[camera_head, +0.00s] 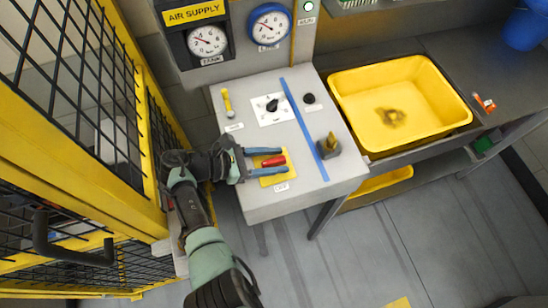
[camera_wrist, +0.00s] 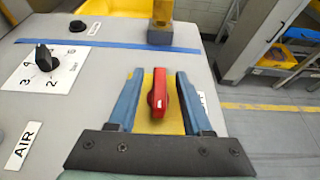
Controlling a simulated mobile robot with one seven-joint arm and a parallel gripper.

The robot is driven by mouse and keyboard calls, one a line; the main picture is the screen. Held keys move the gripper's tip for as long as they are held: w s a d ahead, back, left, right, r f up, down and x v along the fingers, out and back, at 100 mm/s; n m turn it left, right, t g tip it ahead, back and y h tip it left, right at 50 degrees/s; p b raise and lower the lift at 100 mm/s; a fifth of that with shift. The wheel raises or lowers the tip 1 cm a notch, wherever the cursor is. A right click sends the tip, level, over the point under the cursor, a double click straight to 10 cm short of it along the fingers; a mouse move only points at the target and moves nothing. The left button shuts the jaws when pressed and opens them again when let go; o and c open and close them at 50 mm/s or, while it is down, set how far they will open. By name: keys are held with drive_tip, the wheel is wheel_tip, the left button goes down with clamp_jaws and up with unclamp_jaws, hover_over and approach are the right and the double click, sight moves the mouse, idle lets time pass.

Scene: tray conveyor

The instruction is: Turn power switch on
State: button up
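The red rotary handle (camera_head: 272,160) sits on a yellow plate (camera_head: 281,179) at the front of the grey panel; I take it for the power switch. In the wrist view the red handle (camera_wrist: 158,94) points along my fingers, on its yellow plate (camera_wrist: 171,124). My gripper (camera_head: 286,160) is open, with one blue finger on each side of the handle. The wrist view shows a gap between the handle and each finger of my gripper (camera_wrist: 158,76). A small label lies beside the plate, too small to read. Whether the fingers touch the plate is unclear.
The panel also bears a black numbered dial (camera_head: 272,105), a yellow lever (camera_head: 227,102), a black knob (camera_head: 309,98) and a yellow-topped block (camera_head: 329,146) past a blue stripe (camera_head: 305,130). A yellow tray (camera_head: 440,125) lies right; a yellow-framed mesh fence (camera_head: 140,110) stands left.

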sight(274, 161)
wheel_tip(274, 161, up, 10)
drive_tip(key=shift+p, duration=0.8)
idle(0.3)
